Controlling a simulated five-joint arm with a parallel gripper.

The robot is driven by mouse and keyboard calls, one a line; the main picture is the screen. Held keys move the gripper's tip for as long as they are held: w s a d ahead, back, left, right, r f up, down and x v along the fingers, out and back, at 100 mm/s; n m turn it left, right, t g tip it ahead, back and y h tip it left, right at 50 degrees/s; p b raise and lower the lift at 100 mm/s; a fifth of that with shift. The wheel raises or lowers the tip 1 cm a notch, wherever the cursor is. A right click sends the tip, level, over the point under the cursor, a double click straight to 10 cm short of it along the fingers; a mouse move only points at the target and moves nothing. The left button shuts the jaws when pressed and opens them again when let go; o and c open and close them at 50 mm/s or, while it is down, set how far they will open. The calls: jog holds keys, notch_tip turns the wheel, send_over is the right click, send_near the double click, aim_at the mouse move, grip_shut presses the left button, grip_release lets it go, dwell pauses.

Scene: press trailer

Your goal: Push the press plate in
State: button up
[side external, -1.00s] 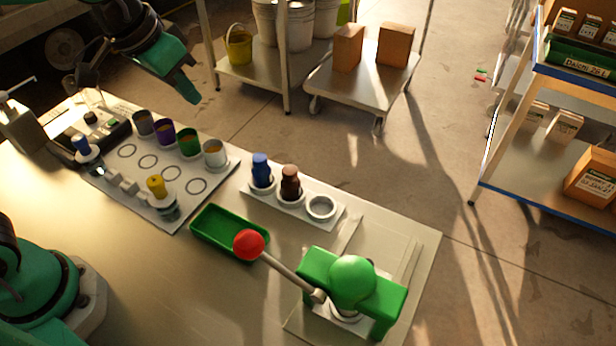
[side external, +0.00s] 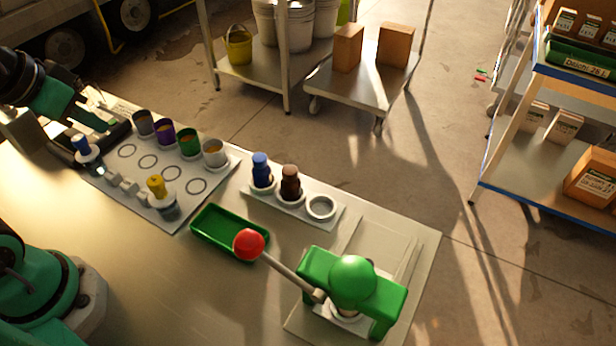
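The green press (side external: 352,283) stands at the near right of the table. Its lever (side external: 290,273) slants up to the left and ends in a red ball knob (side external: 249,244). A pale flat plate (side external: 378,240) lies on the table behind the press; I cannot tell whether it is the press plate or part of the base. The space under the press head is mostly hidden by its green body. My gripper (side external: 104,124) is at the far left, above or at a dark device, well away from the press. Its fingers overlap in view, so its opening is unclear.
A green tray (side external: 205,235) sits beside the knob. A rack with blue and brown bottles (side external: 290,184) and an empty ring (side external: 321,207) stands behind it. A white board (side external: 215,170) with several cups is further left. The front table area (side external: 190,290) is clear.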

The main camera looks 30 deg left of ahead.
jog(key=o, duration=0.6)
jog(key=shift+w+d+r, duration=0.1)
jog(key=shift+w+r, duration=0.1)
jog(key=w+d+r+m+g, duration=0.25)
jog(key=w+d+r, duration=0.35)
jog(key=w+d, duration=0.3)
jog(key=w+d+f+m+g, duration=0.2)
jog(key=w+d+g, duration=0.1)
jog(key=w+d, duration=0.75)
jog(key=m+g+y, duration=0.3)
jog(key=m, duration=0.2)
send_near(371, 263)
jog(key=shift+s+a+f, duration=0.2)
jog(key=shift+a+f, duration=0.1)
jog(key=shift+f, duration=0.05)
jog(key=shift+x, duration=3.7)
jog(key=shift+s, duration=0.1)
